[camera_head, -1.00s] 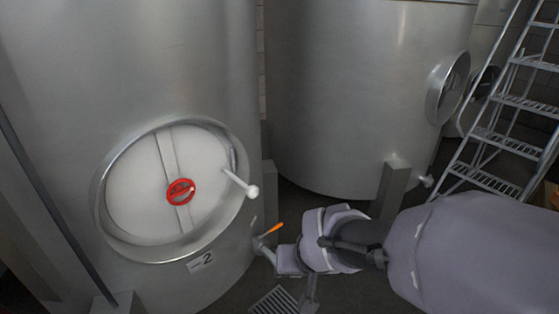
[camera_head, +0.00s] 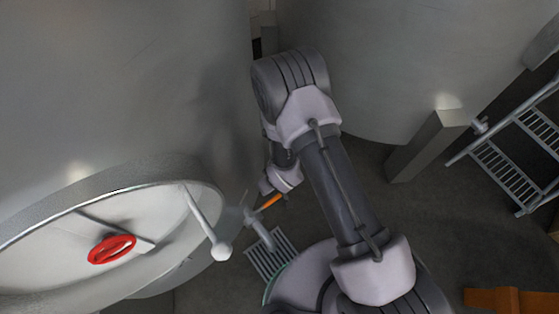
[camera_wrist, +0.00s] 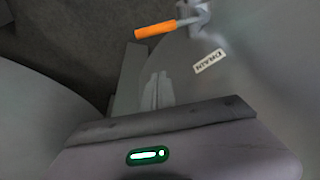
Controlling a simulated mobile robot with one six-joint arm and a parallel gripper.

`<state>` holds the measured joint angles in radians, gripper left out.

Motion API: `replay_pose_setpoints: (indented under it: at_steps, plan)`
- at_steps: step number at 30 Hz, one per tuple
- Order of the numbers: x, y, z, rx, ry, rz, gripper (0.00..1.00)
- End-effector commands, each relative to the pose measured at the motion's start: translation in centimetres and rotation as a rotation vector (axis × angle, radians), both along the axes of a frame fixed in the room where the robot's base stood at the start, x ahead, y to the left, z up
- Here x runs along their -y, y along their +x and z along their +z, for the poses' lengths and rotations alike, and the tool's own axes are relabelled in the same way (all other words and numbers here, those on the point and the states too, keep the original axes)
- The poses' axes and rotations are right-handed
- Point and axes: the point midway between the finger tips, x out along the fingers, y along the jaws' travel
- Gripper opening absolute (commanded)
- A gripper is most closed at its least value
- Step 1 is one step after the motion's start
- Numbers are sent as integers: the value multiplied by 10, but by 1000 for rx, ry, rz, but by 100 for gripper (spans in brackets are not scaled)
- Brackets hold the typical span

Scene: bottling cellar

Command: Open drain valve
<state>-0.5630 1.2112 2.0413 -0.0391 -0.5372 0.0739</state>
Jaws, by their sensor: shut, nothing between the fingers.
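The drain valve (camera_head: 257,228) is a grey metal tap low on the near tank, above a floor grate. Its orange lever handle (camera_head: 269,202) points up and to the right in the head view. In the wrist view the orange handle (camera_wrist: 155,31) is at the top, left of the grey valve body (camera_wrist: 193,14), with a white "DRAIN" label (camera_wrist: 209,61) below it. My gripper (camera_wrist: 157,90) is shut and empty, its fingertips apart from the handle in the picture. In the head view my gripper (camera_head: 267,186) is just above the handle; whether they touch is unclear.
The near tank's round hatch (camera_head: 120,245) has a red handwheel (camera_head: 112,249) and a white-knobbed lever (camera_head: 208,230) jutting beside the valve. The floor grate (camera_head: 270,255) lies below. A second tank, a grey post (camera_head: 425,147) and a metal ladder (camera_head: 510,165) stand right.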

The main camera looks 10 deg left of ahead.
Motion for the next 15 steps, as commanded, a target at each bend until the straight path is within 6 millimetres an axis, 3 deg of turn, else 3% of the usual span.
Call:
replay_pose_setpoints:
  at_steps: [15]
  plan:
    - [-3, -4, -18, -3, 0, 16, 0]
